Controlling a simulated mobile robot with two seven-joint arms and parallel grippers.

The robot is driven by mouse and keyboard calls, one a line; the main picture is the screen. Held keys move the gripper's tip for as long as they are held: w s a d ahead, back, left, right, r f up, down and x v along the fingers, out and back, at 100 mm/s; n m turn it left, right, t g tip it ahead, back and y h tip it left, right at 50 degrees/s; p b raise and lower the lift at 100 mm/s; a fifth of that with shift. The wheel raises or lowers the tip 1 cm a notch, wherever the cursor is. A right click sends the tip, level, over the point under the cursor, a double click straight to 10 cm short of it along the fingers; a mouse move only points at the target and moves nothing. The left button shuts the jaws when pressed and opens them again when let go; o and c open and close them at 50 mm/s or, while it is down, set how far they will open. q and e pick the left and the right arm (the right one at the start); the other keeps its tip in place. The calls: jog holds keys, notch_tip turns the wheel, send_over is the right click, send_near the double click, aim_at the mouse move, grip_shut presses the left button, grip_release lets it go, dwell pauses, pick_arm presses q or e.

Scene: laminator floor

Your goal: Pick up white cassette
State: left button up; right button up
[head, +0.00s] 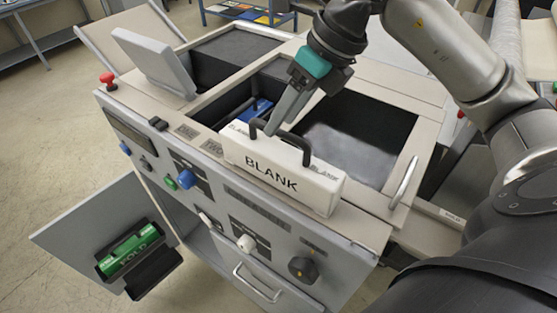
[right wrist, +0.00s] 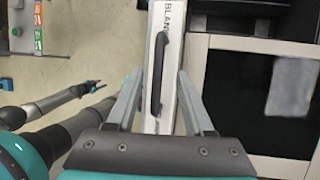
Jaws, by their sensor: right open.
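The white cassette (head: 262,167), lettered BLANK with a black handle on top, rests along the front top edge of the machine. It also shows in the right wrist view (right wrist: 158,122), upright between my fingers. My right gripper (head: 274,128) is open above the handle. In the wrist view its two fingers (right wrist: 160,80) stand on either side of the cassette, with nothing gripped. My left gripper (right wrist: 96,86) shows small at the left of the wrist view, away from the cassette; its jaws are too small to judge.
A dark open well (head: 350,135) lies behind the cassette, and a blue item (head: 262,106) sits in the well beside it. A raised grey lid (head: 155,60) stands at the left. A green cassette (head: 128,250) sits in a holder on the open front door (head: 75,235).

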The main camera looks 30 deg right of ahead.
aim_at(278, 156)
jog(key=shift+x, duration=1.9)
jog(key=shift+s, duration=0.15)
jog(key=shift+c, duration=0.4)
grip_shut()
jog(key=shift+r, duration=0.1)
